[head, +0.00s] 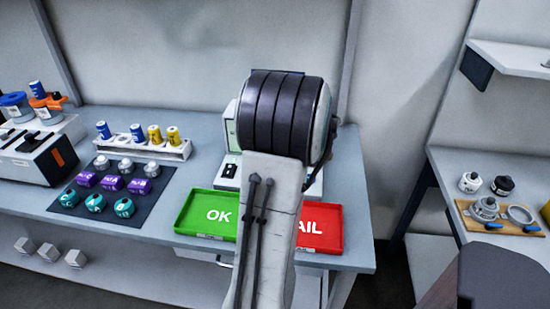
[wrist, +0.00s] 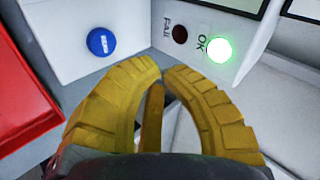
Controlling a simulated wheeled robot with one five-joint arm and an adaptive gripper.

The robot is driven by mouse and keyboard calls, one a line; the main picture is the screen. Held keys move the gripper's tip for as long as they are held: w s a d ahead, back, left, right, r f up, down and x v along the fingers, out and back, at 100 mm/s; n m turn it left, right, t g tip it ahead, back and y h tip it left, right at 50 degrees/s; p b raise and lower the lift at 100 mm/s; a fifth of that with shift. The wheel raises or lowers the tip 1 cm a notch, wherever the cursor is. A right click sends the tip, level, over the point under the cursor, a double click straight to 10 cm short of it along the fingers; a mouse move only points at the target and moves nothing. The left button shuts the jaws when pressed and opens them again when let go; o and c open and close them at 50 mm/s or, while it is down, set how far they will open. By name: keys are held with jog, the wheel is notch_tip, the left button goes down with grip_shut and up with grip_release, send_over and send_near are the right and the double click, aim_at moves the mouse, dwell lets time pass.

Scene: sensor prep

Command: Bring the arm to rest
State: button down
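My arm rises through the middle of the head view, and its dark-banded joint stands in front of the test device (head: 228,170). My gripper is hidden behind the arm there. In the wrist view, the yellow fingers of my gripper (wrist: 162,72) curve together with their tips almost meeting, and nothing is held between them. Beyond the fingertips is the device's white face, with a blue button (wrist: 101,42), a dark FAIL lamp (wrist: 180,34) and a lit green OK lamp (wrist: 219,50). The fingertips appear apart from the button and lamps.
A green OK tray (head: 190,213) and a red FAIL tray (head: 330,236) lie at the bench front, partly behind my arm; their visible parts are empty. A dark mat (head: 150,208) with several sensors and a white battery rack (head: 180,150) stand left. A side table (head: 450,165) stands right.

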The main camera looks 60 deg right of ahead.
dwell(0.4)
